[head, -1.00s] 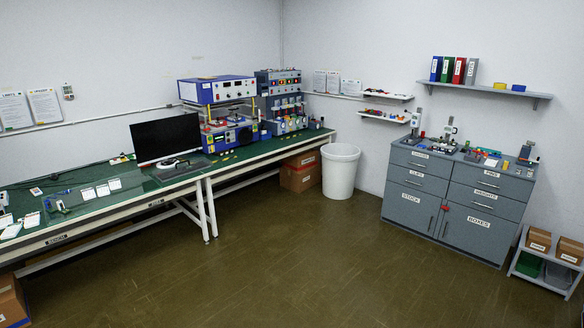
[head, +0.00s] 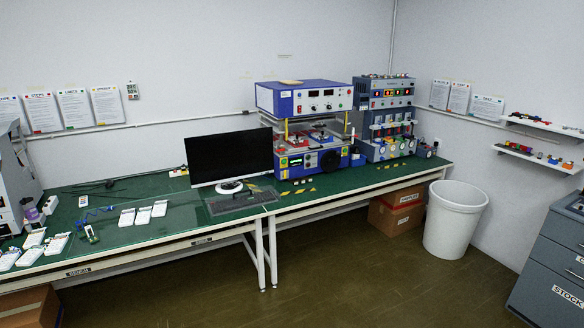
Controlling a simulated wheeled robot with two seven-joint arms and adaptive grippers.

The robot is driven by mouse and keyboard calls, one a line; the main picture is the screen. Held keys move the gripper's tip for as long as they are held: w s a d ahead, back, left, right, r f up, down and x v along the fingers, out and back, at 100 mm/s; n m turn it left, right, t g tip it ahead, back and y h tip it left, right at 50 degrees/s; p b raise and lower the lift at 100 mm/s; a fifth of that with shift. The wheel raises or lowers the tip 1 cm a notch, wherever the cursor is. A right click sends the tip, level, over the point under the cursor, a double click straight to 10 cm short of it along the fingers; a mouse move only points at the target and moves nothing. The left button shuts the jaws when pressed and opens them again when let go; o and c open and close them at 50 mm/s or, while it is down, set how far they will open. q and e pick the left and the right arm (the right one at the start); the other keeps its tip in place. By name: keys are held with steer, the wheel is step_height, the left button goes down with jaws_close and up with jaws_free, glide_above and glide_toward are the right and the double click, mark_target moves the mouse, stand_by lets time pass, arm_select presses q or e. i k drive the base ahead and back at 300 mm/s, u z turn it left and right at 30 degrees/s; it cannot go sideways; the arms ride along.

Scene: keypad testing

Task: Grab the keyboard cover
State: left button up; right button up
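I cannot pick out a keyboard cover for certain. A dark keyboard (head: 243,200) lies on the green bench (head: 185,220) in front of the black monitor (head: 231,157). Several white keypad-like pieces (head: 143,213) lie in a group on the bench left of the monitor. More white pieces (head: 33,248) lie at the bench's left end. They are too small to tell whether any is a cover. Neither of my grippers is in view.
A blue test machine (head: 305,130) and a grey one (head: 385,118) stand at the bench's right part. A grey cabinet (head: 552,265) is at right. The floor in front is clear.

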mark_target(228, 203)
steer(key=u, duration=0.35)
steer(key=i, duration=2.1)
steer(key=u, duration=0.45)
steer(key=i, duration=2.1)
steer(key=u, duration=0.15)
